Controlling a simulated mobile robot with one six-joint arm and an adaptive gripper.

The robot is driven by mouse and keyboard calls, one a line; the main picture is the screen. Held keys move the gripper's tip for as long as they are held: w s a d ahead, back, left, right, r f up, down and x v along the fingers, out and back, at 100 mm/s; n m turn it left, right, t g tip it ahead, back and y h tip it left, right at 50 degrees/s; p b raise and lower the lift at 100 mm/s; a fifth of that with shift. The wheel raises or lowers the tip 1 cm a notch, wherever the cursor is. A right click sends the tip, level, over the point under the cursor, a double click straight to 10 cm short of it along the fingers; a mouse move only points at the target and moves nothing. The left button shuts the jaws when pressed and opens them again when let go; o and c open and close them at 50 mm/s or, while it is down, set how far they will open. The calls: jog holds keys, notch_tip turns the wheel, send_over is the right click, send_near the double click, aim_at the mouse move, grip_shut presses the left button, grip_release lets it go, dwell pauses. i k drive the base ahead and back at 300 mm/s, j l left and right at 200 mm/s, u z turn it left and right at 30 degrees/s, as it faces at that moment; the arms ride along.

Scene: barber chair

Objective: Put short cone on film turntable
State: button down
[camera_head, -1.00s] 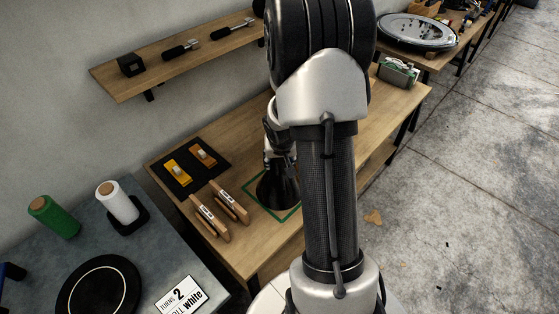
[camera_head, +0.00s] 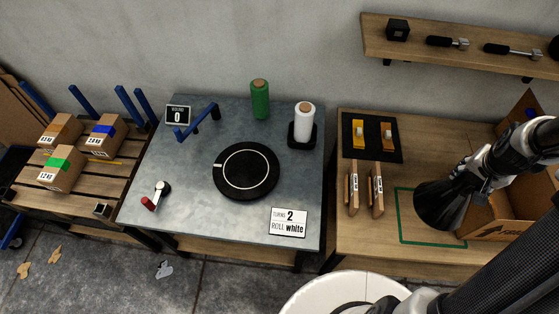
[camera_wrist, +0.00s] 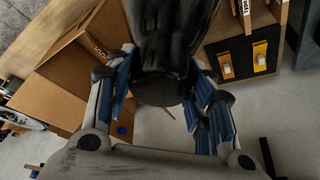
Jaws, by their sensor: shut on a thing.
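A black cone (camera_head: 435,207) is in my gripper (camera_head: 474,168), at the right of the head view. Its wide end points down and left, in front of the green outlined square; I cannot tell whether it touches the table. In the wrist view the dark cone (camera_wrist: 165,45) fills the top middle, between the blue-padded fingers of my gripper (camera_wrist: 163,95). The film turntable (camera_head: 247,190), a black disc with a thin white ring, lies empty on the grey table, well left of my gripper.
An open cardboard box (camera_head: 500,207) is close right.

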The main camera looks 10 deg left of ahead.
aim_at(246, 169)
jog(key=j+u, duration=0.1)
jog(key=j, duration=0.3)
jog(key=i+j+u, duration=0.1)
jog(key=j, duration=0.35)
jog(key=j+u, duration=0.1)
jog(key=j, duration=0.3)
jog(key=i+j+u, duration=0.1)
jog(key=j, duration=0.3)
jog(key=i+j+u, duration=0.1)
jog(key=j, duration=0.3)
jog(key=i+j+u, duration=0.1)
jog(key=j, duration=0.3)
